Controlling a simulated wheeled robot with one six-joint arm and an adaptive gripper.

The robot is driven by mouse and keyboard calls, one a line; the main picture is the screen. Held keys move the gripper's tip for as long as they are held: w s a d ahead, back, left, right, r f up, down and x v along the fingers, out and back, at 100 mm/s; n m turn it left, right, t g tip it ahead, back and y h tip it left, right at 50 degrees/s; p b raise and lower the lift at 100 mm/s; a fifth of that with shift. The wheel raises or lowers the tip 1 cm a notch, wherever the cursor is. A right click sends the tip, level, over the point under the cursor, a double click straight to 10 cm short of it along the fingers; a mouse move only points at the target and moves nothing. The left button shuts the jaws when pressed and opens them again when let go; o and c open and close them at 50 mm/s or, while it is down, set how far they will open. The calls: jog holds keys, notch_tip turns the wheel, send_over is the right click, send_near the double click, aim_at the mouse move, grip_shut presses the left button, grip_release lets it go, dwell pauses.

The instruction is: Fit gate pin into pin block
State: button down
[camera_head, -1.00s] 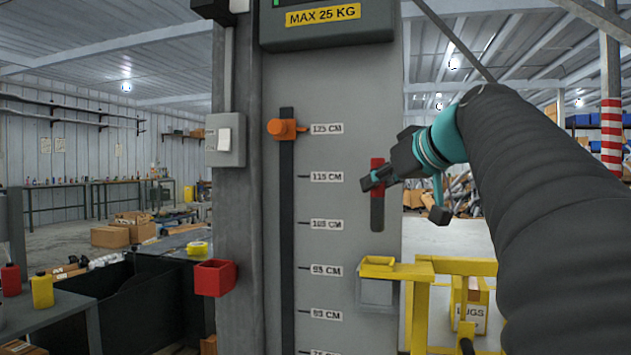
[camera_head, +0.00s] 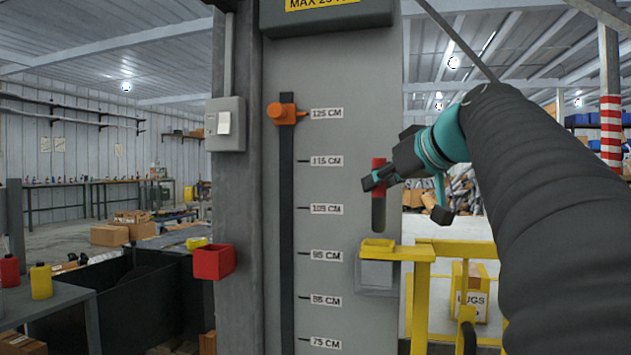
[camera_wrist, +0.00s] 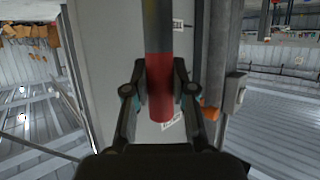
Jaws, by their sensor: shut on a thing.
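The gate pin has a red upper part (camera_head: 378,163) and a grey shaft (camera_head: 378,215). It hangs upright in the head view. My gripper (camera_head: 374,181) is shut on its red part. In the wrist view, my gripper (camera_wrist: 160,92) has one finger on each side of the red end (camera_wrist: 160,105), and the grey shaft (camera_wrist: 158,28) runs away from me. A yellow-topped block (camera_head: 378,246) with a grey lower part, apparently the pin block, sits just below the pin's lower tip. A small gap shows between them. Whether they line up in depth I cannot tell.
A grey column panel (camera_head: 343,230) with height marks stands behind the pin. An orange slider (camera_head: 285,113) and a red box (camera_head: 213,262) are to the left. A yellow rail frame (camera_head: 455,250) stands right of the block.

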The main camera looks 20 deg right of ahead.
aim_at(383, 219)
jog(key=shift+f+b, duration=3.2)
jog(key=shift+f, duration=0.25)
jog(key=c, duration=0.9)
grip_release()
jog(key=shift+s, duration=0.1)
jog(key=v, duration=1.1)
jog(key=shift+s+d+r, duration=0.1)
jog(key=shift+s+r, duration=0.15)
jog(key=shift+s, duration=0.1)
